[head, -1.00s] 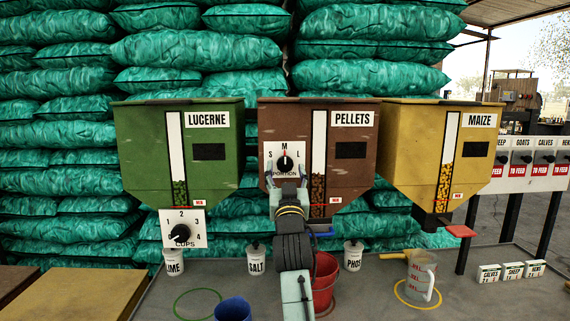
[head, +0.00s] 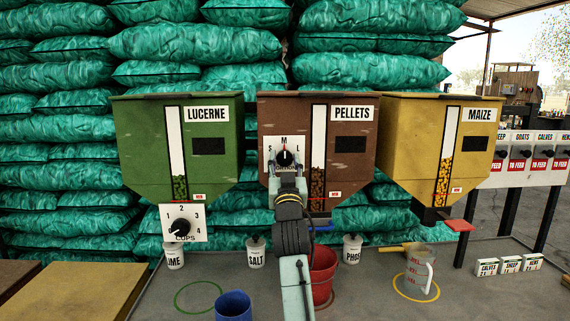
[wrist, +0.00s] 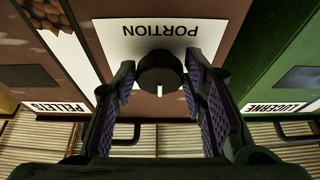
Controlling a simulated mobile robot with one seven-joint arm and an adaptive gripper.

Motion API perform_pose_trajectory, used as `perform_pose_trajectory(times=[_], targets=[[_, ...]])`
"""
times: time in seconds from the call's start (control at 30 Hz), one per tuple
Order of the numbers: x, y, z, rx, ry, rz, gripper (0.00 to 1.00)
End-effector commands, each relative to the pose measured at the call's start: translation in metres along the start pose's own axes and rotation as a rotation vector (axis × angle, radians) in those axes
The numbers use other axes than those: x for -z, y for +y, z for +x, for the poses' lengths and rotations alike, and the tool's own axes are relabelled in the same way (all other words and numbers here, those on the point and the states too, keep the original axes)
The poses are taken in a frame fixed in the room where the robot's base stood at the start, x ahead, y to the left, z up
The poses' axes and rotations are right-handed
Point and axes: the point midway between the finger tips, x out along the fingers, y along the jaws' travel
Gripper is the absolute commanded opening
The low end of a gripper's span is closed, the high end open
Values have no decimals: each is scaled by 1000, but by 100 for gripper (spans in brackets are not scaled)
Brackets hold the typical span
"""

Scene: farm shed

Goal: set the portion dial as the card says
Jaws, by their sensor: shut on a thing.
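The portion dial (head: 285,157) is a black round knob on a white plate marked S, M and L, on the front of the brown PELLETS hopper (head: 345,145). Its white pointer is at M, straight up. In the upside-down wrist view, the knob (wrist: 158,74) sits between the two finger pads, its white mark downward. My gripper (head: 286,174) is shut on the knob; it hides the lower plate in the head view. Small white cards, CALVES (head: 487,268), SHEEP (head: 510,264) and HENS (head: 533,262), stand on the table at right; their smaller print is unreadable.
A green LUCERNE hopper (head: 215,160) with a CUPS dial (head: 181,225) is at left; a yellow MAIZE hopper (head: 400,150) is at right. A red bucket (head: 323,280), blue cup (head: 233,306) and clear jug (head: 420,270) stand on the table. White tubs line the back.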

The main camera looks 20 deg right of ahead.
Motion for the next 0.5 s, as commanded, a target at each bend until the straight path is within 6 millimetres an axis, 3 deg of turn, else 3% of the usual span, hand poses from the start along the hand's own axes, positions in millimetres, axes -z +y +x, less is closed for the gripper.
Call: perform_pose_trajectory(times=[0.17, 0.5], targets=[[0, 0, 0, 0, 0, 0, 11], [-1, 2, 0, 21, 0, -56, 11]])
